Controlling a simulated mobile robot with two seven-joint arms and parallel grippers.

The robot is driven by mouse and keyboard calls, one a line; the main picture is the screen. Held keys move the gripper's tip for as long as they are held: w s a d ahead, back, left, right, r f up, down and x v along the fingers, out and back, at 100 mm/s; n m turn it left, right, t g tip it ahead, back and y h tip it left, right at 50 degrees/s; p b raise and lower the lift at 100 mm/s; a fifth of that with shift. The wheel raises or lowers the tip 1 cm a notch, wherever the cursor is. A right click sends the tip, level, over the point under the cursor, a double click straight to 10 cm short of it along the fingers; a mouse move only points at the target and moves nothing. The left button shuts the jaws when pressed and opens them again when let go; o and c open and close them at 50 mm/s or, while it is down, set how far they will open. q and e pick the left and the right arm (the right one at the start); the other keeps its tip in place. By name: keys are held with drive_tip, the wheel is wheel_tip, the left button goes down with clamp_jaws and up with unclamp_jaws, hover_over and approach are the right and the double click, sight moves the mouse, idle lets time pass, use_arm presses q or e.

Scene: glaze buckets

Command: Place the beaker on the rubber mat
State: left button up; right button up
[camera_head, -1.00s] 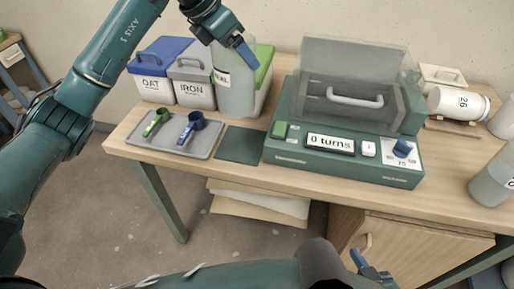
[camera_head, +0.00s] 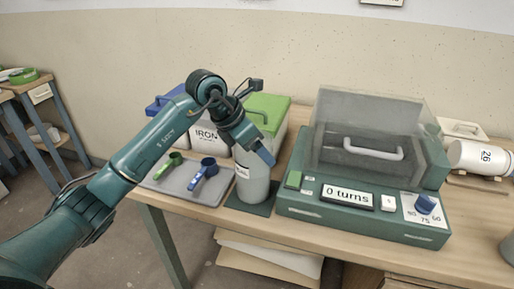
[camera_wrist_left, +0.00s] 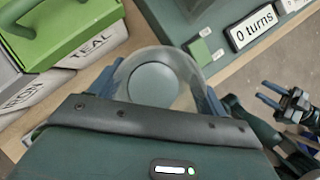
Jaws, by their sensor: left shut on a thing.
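The beaker (camera_head: 254,188) is a pale grey, see-through upright cylinder. My left gripper (camera_head: 264,157) is shut on its upper part. The dark green rubber mat (camera_head: 268,207) lies on the bench between the grey tray and the green machine. The beaker's base overlaps the mat and hides much of it; I cannot tell whether it touches. In the left wrist view the beaker (camera_wrist_left: 153,82) shows from above, between the fingers (camera_wrist_left: 163,98). My right gripper (camera_wrist_left: 268,93) shows at that view's right side, open and empty, away from the beaker.
A grey tray (camera_head: 178,189) with a green scoop (camera_head: 170,165) and a blue scoop (camera_head: 204,176) lies left of the mat. Lidded bins, one with a green lid (camera_head: 268,108), stand behind. The green machine (camera_head: 360,215) stands close on the right. The bench's front edge is near.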

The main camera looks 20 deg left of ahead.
use_arm(q)
drive_tip(key=shift+f, duration=0.25)
drive_tip(key=o, duration=1.8)
drive_tip(key=shift+f, duration=0.1)
drive_tip(key=shift+c, duration=0.2)
drive_tip(key=v, duration=1.2)
drive_tip(key=shift+w, duration=0.1)
